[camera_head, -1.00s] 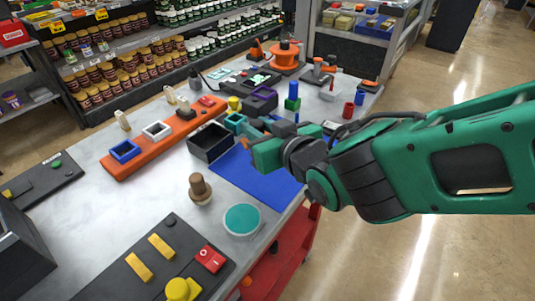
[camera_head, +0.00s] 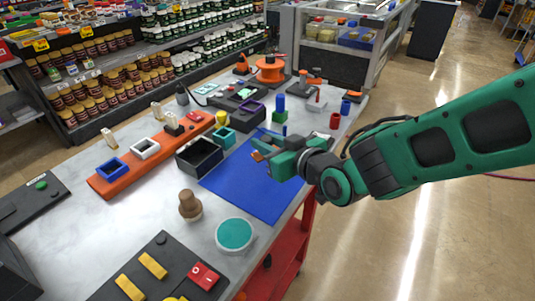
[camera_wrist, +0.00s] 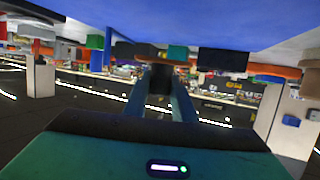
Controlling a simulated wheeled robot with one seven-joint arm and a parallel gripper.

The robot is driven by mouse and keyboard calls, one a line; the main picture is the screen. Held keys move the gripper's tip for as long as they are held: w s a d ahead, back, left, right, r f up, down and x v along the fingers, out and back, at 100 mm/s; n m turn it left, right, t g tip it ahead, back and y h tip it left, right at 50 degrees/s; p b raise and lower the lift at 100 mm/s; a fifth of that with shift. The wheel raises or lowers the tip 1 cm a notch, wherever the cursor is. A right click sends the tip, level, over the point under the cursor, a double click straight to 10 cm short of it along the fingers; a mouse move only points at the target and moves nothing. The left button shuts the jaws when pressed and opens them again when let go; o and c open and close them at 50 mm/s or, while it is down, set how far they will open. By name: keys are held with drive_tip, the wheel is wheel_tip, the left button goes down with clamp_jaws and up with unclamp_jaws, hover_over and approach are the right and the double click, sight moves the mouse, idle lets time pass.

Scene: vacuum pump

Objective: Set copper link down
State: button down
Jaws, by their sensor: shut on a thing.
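My gripper (camera_head: 262,149) is shut on the copper link (camera_head: 257,156), a small copper-orange piece that shows at the fingertips in the head view. The fingers hide most of it. The gripper is over the far part of a blue mat (camera_head: 240,188) on the table; the gap below it is hard to judge. In the wrist view my fingers (camera_wrist: 161,90) reach forward with a dark shape between them, and the link cannot be made out clearly.
A black open box (camera_head: 199,157) and a teal square frame (camera_head: 223,136) stand left of the mat. An orange strip (camera_head: 130,171) with frames lies farther left. A blue-and-green stack (camera_head: 280,115) stands behind the gripper. The near mat is clear.

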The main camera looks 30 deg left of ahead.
drive_tip(key=shift+w+d+f, duration=0.1)
drive_tip(key=shift+w+f, duration=0.05)
drive_tip(key=shift+f, duration=1.95)
drive_tip(key=c, duration=1.5)
unclamp_jaws()
drive_tip(key=shift+o, duration=0.2)
